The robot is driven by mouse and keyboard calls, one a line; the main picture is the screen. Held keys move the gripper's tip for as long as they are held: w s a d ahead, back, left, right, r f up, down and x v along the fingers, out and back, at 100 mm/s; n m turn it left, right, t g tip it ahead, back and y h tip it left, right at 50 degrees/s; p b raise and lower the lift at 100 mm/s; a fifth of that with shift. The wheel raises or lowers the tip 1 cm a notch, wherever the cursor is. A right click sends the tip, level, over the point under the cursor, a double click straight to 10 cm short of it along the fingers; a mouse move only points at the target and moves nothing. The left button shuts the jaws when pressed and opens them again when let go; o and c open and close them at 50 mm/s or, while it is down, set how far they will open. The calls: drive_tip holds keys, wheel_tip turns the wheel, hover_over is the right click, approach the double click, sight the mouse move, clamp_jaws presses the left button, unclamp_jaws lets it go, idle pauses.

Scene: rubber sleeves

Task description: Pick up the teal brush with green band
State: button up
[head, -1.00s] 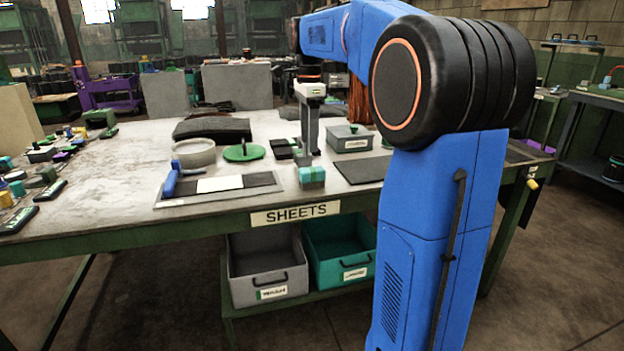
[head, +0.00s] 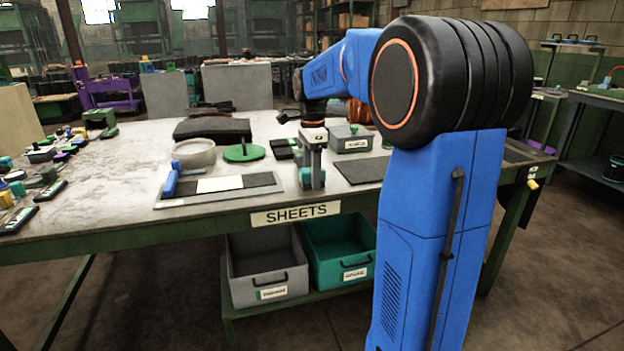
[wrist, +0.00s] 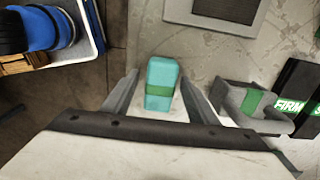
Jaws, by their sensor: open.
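The teal brush with a green band (wrist: 161,76) stands between the two grey fingers of my gripper (wrist: 159,84) in the wrist view. The fingers are apart, with a visible gap on both sides of the brush. In the head view, my gripper (head: 312,170) is low over the front edge of the table, just above the SHEETS label. It hides most of the brush there; a little teal shows between the fingers.
A flat board (head: 262,180) lies left of my gripper, with a green disc (head: 243,153) behind it.

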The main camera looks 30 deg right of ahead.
drive_tip(key=shift+f, duration=0.1)
drive_tip(key=c, duration=1.2)
wheel_tip(320, 180, up, 10)
drive_tip(key=shift+r, duration=0.1)
drive_tip(key=o, duration=0.4)
drive_tip(key=shift+c, duration=1.1)
